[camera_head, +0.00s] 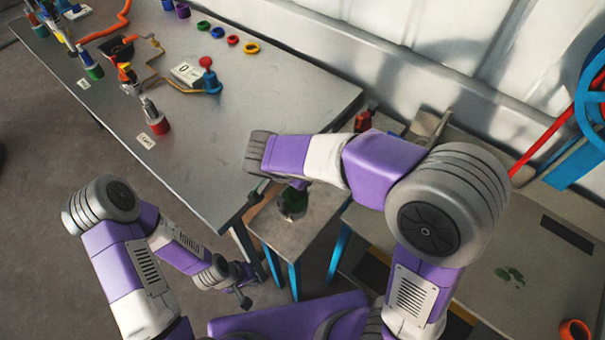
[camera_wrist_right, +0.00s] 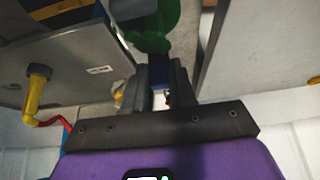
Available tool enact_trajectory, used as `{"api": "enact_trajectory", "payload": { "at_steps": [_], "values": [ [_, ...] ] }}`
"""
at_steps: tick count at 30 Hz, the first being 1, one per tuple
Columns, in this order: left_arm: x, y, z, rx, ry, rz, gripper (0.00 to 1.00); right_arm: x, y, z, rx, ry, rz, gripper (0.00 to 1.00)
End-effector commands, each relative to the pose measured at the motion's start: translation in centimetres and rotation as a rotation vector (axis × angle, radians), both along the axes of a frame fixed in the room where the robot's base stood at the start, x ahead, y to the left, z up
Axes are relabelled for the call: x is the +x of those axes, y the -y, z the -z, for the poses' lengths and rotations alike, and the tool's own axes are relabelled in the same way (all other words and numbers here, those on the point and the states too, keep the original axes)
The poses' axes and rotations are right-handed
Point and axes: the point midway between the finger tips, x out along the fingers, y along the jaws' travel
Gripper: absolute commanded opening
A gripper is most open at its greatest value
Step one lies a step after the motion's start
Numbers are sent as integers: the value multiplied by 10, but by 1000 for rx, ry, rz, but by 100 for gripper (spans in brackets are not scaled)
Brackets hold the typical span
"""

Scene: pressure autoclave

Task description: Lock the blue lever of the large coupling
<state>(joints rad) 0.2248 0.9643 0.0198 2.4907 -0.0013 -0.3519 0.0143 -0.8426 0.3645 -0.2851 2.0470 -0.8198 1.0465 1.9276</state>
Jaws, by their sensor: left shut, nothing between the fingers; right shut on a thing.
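A green coupling body (camera_head: 293,204) stands on the small side table, partly hidden under my right arm in the head view. Its green part (camera_wrist_right: 152,35) also shows at the top of the right wrist view. My right gripper (camera_wrist_right: 161,88) is shut on a small blue part, which looks like the blue lever (camera_wrist_right: 160,84), just below the green body. The fingers cover most of the lever, so its exact angle cannot be told. My left gripper (camera_head: 244,292) is shut and empty, low beside the side table and apart from the coupling.
The long grey table (camera_head: 250,110) holds a red-knobbed valve (camera_head: 208,78), coloured rings and several small fittings. The side table (camera_head: 318,222) has blue legs. A grey bench (camera_head: 480,240) stands to the right. A blue wheel (camera_head: 592,85) is at the far right.

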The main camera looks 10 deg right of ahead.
Motion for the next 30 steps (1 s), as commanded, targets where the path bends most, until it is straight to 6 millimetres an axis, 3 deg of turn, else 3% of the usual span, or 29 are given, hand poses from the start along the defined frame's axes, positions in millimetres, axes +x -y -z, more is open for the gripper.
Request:
{"api": "enact_trajectory", "payload": {
  "at_steps": [1, 6, 16, 30],
  "values": [
    [0, 0, 0, 0, 0, 0, 0, -1, 0, 1, -2, -4, -2, 30],
    [0, 0, 0, 0, 0, 0, 0, -1, 0, 1, -1, -3, -2, 51],
    [0, 0, -2, 0, 0, 0, 0, -2, -2, -5, 1, -1, -2, 51],
    [0, 0, -19, 0, 0, 0, 0, -22, -27, -63, -1, -1, -3, 51]
  ]
}}
